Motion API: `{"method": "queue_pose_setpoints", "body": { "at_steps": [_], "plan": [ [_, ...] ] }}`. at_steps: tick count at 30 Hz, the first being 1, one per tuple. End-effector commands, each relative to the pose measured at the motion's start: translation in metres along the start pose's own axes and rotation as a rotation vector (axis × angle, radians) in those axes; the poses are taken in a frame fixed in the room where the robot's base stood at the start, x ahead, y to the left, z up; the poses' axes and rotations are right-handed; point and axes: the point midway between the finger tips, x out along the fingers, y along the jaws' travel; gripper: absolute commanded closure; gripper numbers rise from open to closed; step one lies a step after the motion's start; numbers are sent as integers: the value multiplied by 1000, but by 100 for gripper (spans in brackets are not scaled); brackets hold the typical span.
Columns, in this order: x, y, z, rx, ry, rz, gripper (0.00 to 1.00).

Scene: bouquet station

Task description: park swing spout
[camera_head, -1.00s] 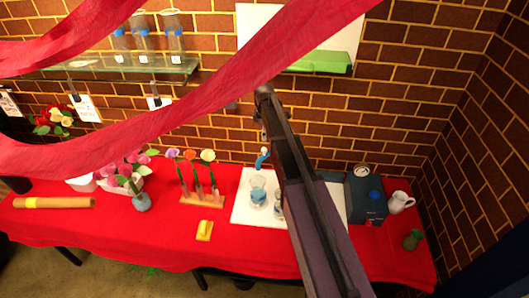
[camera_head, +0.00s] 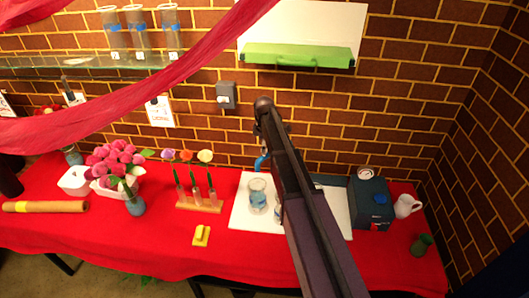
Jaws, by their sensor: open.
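A blue curved spout (camera_head: 262,161) stands at the back of the white mat (camera_head: 243,211), just left of my arm. Its upper end is close to or behind the arm, so I cannot tell its full swing angle. A glass jar with a blue band (camera_head: 257,194) stands on the mat in front of the spout. Another clear vessel (camera_head: 278,209) is partly hidden by my arm. My dark arm crosses the middle of the view from the bottom. Its fingers are hidden behind its own links.
A rack with flowers (camera_head: 200,206) stands left of the mat. A red ribbon (camera_head: 150,107) hangs across the upper left.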

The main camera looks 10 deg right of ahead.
Motion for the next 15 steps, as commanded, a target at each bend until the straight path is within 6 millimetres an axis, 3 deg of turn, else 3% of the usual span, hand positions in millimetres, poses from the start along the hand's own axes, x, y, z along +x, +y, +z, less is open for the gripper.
{"method": "queue_pose_setpoints", "body": {
  "at_steps": [15],
  "plan": [
    [9,0,0,0,0,0,30]
  ]
}}
